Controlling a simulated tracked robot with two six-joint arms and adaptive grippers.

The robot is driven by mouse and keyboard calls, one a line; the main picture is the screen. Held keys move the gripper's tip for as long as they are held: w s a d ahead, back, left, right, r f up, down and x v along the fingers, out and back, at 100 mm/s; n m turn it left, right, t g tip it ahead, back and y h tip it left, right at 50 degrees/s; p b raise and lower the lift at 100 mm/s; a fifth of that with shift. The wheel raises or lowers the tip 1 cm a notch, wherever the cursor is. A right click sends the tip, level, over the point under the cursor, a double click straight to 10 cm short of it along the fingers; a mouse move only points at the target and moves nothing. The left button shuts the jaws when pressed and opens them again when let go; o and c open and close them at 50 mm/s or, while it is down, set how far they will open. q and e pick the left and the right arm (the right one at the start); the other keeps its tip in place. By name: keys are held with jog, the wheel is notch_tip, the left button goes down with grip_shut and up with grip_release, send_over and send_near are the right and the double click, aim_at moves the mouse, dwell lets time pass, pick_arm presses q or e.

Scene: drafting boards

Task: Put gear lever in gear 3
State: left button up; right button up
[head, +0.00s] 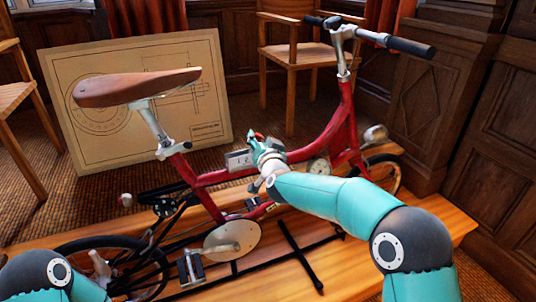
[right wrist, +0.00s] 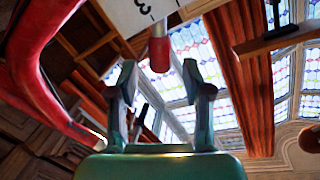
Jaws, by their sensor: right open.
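The gear box (head: 238,160) is a pale plate with marks on the red bicycle's frame. Its lever has a red knob (head: 259,136), partly hidden by my right gripper (head: 257,145). In the right wrist view the red knob (right wrist: 159,54) hangs on a pale stem, its near end about level with the tips of my open right gripper (right wrist: 160,78). The fingers stand apart on both sides, with nothing gripped. The plate (right wrist: 135,14) there shows a "3" near the stem. I cannot tell which slot the lever is in. My left gripper is out of view; only its arm shows.
The red bicycle (head: 335,130) stands on a wooden platform (head: 375,255), with saddle (head: 135,87) and handlebar (head: 375,37) above the gear box. Its red frame tube (right wrist: 25,70) runs close on the left in the wrist view. A drawing board (head: 90,140) leans behind.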

jog(key=s+d, duration=0.1)
jog(key=s, duration=0.8)
jog(key=shift+d+r, duration=0.15)
jog(key=shift+r, duration=0.2)
jog(key=s+d+f+g+h, duration=0.15)
jog(key=d+f, duration=0.35)
jog(key=f, duration=0.6)
jog(key=s+d+f+g+h, duration=0.1)
jog(key=s+d+f+g, duration=0.3)
jog(key=f, duration=0.6)
jog(key=s+d+f+g+y, duration=0.1)
jog(key=s+f+g, duration=0.1)
jog(key=s+f, duration=0.45)
jog(key=s+d+f+g+y, duration=0.1)
jog(key=s+f+g, duration=0.15)
jog(key=f, duration=0.65)
jog(key=s+a+f+n+g+y, duration=0.1)
jog(key=s+a+f+g, duration=0.15)
jog(key=s, duration=0.95)
jog(key=s+a+f+n+g+y, duration=0.15)
jog(key=s+f+g, duration=0.25)
jog(key=s, duration=0.8)
notch_tip(320, 180, up, 19)
jog(key=p, duration=1.9)
jog(key=shift+w+a, duration=0.35)
